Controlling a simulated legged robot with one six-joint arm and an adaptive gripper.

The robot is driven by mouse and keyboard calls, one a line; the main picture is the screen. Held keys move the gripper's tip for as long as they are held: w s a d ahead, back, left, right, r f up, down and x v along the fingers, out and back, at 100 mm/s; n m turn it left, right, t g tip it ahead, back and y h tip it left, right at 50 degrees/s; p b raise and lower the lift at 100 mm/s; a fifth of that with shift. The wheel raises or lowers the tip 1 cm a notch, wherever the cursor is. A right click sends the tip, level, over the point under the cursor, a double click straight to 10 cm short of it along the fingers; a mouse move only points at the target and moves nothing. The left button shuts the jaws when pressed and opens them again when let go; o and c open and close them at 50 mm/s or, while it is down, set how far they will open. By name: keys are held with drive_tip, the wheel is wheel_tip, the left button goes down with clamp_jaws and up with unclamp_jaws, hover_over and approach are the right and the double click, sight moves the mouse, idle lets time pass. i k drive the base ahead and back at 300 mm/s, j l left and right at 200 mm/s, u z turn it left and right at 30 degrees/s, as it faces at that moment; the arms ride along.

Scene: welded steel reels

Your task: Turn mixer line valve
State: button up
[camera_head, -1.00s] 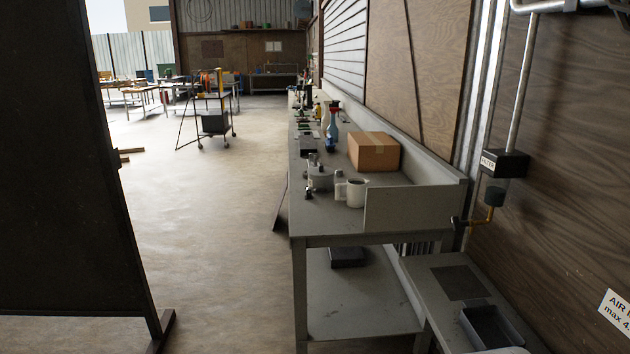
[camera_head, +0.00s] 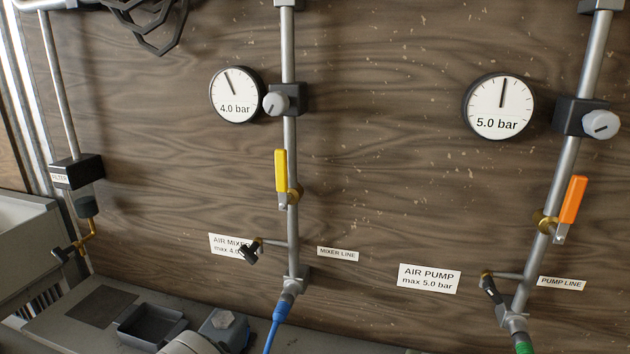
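The mixer line valve has a yellow lever (camera_head: 281,170) on a brass body (camera_head: 295,194), mounted on a vertical steel pipe. The lever stands upright, roughly along the pipe. A white label reading "MIXER LINE" (camera_head: 337,254) is to the lower right of the valve. Above the valve, a round gauge (camera_head: 235,95) reads "4.0 bar", with a grey knob (camera_head: 276,102) beside it. A small black-handled tap (camera_head: 250,252) branches off lower down, partly covering the "AIR MIXER" sign (camera_head: 222,243). A blue hose (camera_head: 278,320) leaves the pipe's bottom end. My gripper is not in view.
To the right, a pump line has an orange lever (camera_head: 571,199), a "5.0 bar" gauge (camera_head: 499,106) and a "PUMP LINE" label (camera_head: 561,283). A filter box (camera_head: 76,172) is at left. A bench with a dark tray (camera_head: 150,327) lies below.

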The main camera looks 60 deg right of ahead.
sight(281, 163)
drive_tip(key=k+z, duration=0.15)
drive_tip(key=z, duration=1.3)
drive_tip(key=l+u, duration=0.15)
drive_tip(key=l, duration=0.1)
